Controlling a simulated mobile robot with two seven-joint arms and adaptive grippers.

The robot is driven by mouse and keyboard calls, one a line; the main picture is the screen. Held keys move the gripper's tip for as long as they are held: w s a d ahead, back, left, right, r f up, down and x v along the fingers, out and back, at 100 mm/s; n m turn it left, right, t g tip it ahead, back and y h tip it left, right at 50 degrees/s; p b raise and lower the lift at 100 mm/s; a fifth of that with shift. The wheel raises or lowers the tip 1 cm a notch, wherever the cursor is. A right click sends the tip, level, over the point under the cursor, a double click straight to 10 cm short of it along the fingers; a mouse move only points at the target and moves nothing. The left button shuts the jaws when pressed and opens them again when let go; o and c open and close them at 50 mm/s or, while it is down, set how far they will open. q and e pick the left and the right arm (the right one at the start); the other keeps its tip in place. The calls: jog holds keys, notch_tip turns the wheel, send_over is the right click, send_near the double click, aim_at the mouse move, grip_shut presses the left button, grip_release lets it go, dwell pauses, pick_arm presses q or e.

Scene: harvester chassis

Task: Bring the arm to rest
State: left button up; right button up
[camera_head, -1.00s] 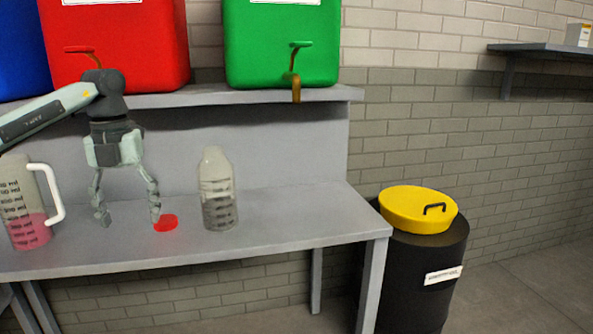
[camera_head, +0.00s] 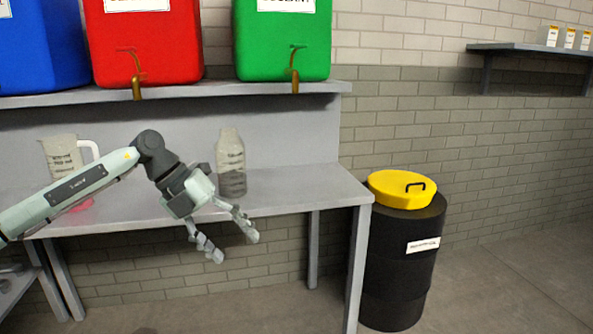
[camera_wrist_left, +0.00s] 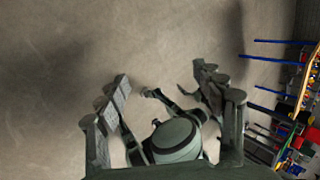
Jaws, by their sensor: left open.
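My left arm comes in from the left in the head view. Its gripper (camera_head: 234,248) is open and empty, in front of the bench's front edge, with its fingers pointing down and to the right. In the left wrist view the open fingers (camera_wrist_left: 160,82) have bare floor beyond them and nothing between the tips. My right gripper is not in view.
The grey bench (camera_head: 300,196) holds a clear bottle (camera_head: 231,165) and a jug (camera_head: 62,155) partly behind my arm. Red (camera_head: 145,45), green (camera_head: 284,40) and blue (camera_head: 40,45) tanks stand above. A black drum (camera_head: 398,265) with a yellow lid (camera_head: 402,188) stands at right.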

pick_arm(q)
jog(key=d+r+n+t+h, duration=0.25)
jog(key=d+h, duration=0.75)
jog(key=d, duration=0.6)
jog(key=w+a+f+n+t+y, duration=0.2)
jog(key=a+f+n+t+y, duration=0.2)
jog(key=a+n+t, duration=0.45)
jog(key=w+a+f+n+t+y, duration=0.35)
jog(key=f+n+t+y, duration=0.2)
jog(key=n, duration=0.55)
jog(key=s+a+f+n+g+y, duration=0.1)
jog(key=s+a+f+n+y, duration=0.3)
jog(key=f, duration=0.3)
jog(key=s+a+f+n+g+y, duration=0.2)
jog(key=s+a+f+n, duration=0.1)
jog(key=a+f, duration=0.4)
jog(key=s+a+f+n+g, duration=0.1)
jog(key=s+a+f+g, duration=0.1)
jog(key=s+f, duration=0.5)
jog(key=s+a+f+n+g+y, duration=0.1)
jog(key=s+f+g, duration=0.4)
jog(key=s, duration=0.8)
jog(key=s+a+f+n+g+y, duration=0.1)
jog(key=s+a+f+n+g, duration=0.2)
jog(key=s+f, duration=0.7)
jog(key=shift+s+a+f+g, duration=0.15)
jog(key=shift+s+a+g, duration=0.05)
jog(key=shift+a+g, duration=0.3)
jog(key=shift+y, duration=0.25)
jog(key=shift+c, duration=0.6)
